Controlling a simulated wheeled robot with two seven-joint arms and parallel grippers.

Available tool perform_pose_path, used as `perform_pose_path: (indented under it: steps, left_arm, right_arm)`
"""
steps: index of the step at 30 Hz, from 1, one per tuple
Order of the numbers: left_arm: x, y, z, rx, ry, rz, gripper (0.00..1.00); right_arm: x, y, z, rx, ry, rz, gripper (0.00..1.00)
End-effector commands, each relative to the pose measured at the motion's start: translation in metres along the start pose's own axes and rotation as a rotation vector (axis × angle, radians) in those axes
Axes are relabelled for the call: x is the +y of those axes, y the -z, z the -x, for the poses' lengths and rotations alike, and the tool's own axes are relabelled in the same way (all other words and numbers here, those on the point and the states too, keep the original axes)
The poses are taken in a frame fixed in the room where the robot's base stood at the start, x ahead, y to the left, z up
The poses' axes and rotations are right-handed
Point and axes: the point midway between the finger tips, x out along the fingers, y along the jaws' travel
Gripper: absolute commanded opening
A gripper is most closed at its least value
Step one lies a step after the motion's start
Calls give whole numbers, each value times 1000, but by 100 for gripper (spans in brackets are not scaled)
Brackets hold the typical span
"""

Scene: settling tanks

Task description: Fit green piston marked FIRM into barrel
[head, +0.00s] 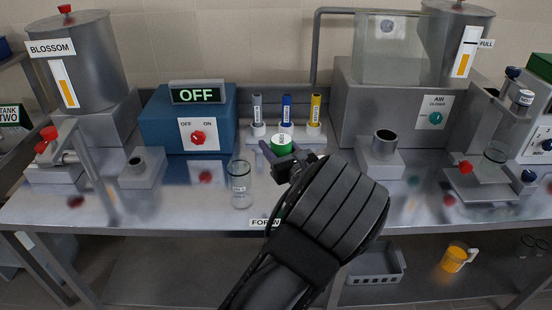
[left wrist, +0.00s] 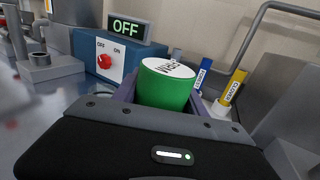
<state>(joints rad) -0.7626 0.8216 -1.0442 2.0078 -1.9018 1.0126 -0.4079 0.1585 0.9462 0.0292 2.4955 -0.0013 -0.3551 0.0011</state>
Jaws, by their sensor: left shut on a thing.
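A green piston (head: 281,139) with a white top is held in my left gripper (head: 280,153), just in front of the small rack at the back of the bench. In the left wrist view the green piston (left wrist: 165,88) stands between the fingers, and dark lettering on its white top appears upside down. A clear, open cylinder (head: 240,188) stands upright on the bench, left of the gripper and apart from it. Another clear cylinder (head: 494,160) is on a metal stand at the right. I cannot tell which one is the barrel. My right gripper is not in view.
The rack holds a grey (head: 257,112), a blue (head: 286,111) and a yellow labelled stick (head: 315,110) close behind the gripper. A blue switch box (head: 155,125) under an OFF sign (head: 197,93) and grey sockets (head: 140,170) (head: 384,146) flank it. Bench space around the left clear cylinder is free.

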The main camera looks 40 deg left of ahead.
Motion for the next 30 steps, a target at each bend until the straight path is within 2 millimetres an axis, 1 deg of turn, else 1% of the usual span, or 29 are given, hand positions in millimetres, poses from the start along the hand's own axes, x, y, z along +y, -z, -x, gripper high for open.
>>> perform_pose_path:
  steps: [1,5,23,26,29,30]
  left_arm:
    - [0,-6,0,-1,0,2,0]
    - [0,-12,0,0,-1,0,0]
    - [0,-12,0,-1,0,-1,0]
    - [-3,-10,4,-1,4,-1,0]
    - [-11,-5,15,-2,18,-3,0]
    - [-15,-1,22,-2,25,-4,0]
  right_arm:
    - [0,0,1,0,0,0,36]
    - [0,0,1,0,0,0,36]
    - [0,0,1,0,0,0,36]
    - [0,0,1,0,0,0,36]
    - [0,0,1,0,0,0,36]
    - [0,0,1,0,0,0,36]
